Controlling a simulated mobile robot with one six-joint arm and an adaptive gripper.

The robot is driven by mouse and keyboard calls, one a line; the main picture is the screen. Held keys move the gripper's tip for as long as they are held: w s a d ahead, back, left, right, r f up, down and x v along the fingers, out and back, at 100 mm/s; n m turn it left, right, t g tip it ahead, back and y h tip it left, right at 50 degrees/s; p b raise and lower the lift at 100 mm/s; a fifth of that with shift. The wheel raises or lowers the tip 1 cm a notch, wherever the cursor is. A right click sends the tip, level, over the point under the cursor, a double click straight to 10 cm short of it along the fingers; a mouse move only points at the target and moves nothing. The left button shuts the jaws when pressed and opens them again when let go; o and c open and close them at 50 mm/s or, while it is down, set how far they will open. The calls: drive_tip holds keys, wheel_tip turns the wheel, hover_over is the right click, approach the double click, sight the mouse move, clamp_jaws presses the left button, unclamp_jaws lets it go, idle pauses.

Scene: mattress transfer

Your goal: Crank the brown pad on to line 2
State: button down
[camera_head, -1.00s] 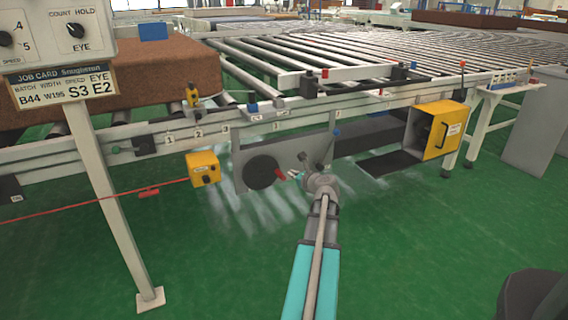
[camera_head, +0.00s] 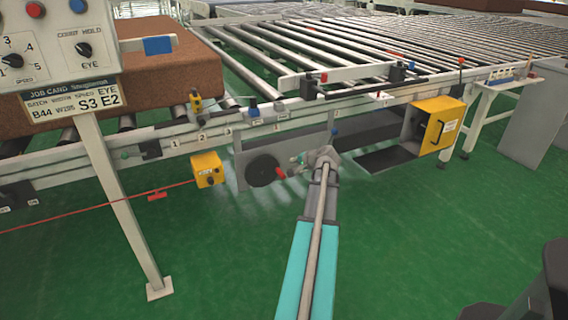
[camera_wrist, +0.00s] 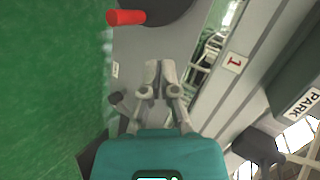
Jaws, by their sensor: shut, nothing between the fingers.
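The brown pad (camera_head: 170,75) lies on the rollers at the left in the head view. Small labels 1, 2 and 3 run along the rail below it; the label 2 (camera_head: 202,136) is in the middle. The crank is a black disc (camera_head: 261,170) with a red handle (camera_head: 281,174) on the grey side plate; the red handle (camera_wrist: 126,17) also shows at the top of the wrist view. My gripper (camera_head: 297,160) is just right of and slightly above the handle, apart from it. In the wrist view, my gripper (camera_wrist: 160,70) is shut and empty.
A yellow box (camera_head: 206,169) hangs left of the crank, with a red cord running left from it. An open yellow cabinet (camera_head: 437,126) is at the right. A control panel on a white post (camera_head: 120,200) stands at the front left. The green floor is clear.

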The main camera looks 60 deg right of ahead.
drive_tip(key=shift+s+d+r+n+g+y+p, duration=0.25)
drive_tip(key=shift+r+n+p, duration=0.55)
drive_tip(key=shift+n, duration=1.2)
drive_tip(key=shift+s+d+r+n+g+p, duration=0.1)
drive_tip(key=shift+d+r+n+g+p, duration=0.35)
drive_tip(key=shift+n+p, duration=1.15)
drive_tip(key=shift+s+d+r+n+g+y+p, duration=0.15)
drive_tip(key=shift+r+n+g+p, duration=0.35)
drive_tip(key=shift+n, duration=1.9)
drive_tip(key=shift+f, duration=0.15)
drive_tip(key=b, duration=0.7)
hover_over(279, 170)
drive_tip(key=s, duration=0.3)
wheel_tip(279, 170, down, 7)
drive_tip(key=shift+w+a+f+b, duration=0.1)
drive_tip(key=shift+w+f+b, duration=0.1)
drive_tip(key=shift+f+b, duration=1.6)
drive_tip(key=shift+w+a, duration=0.1)
drive_tip(key=shift+w, duration=0.1)
